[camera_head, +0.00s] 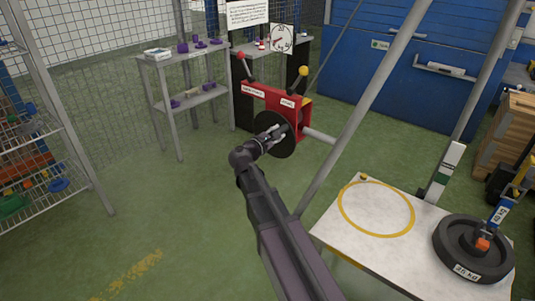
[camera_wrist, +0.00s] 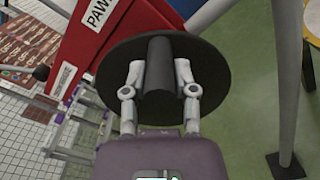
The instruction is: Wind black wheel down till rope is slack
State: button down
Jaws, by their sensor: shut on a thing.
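The black wheel (camera_head: 285,148) is a flat disc on the front of a red winch housing (camera_head: 272,108). In the wrist view the wheel (camera_wrist: 108,72) fills the upper middle, with a dark cylindrical handle (camera_wrist: 161,68) standing out from it. My gripper (camera_head: 275,135) is at the wheel. In the wrist view my gripper (camera_wrist: 158,80) has one finger on each side of the handle and is shut on it. A thin dark line (camera_head: 334,42), perhaps the rope, slants up from near the winch; I cannot tell whether it is taut.
Grey posts (camera_head: 372,90) rise near the winch.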

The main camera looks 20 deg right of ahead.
jog(key=shift+w+a+r+n, duration=0.15)
jog(key=shift+w+r+n, duration=0.15)
jog(key=shift+w+n, duration=0.1)
jog(key=shift+w+a+r+n+p, duration=0.1)
jog(key=shift+r+n+p, duration=0.05)
jog(key=shift+n+p, duration=0.15)
jog(key=shift+c, duration=1)
grip_release()
jog(key=shift+s+a, duration=0.1)
jog(key=shift+s, duration=0.1)
jog(key=v, duration=0.7)
jog(key=shift+s+a, duration=0.2)
jog(key=shift+a, duration=0.1)
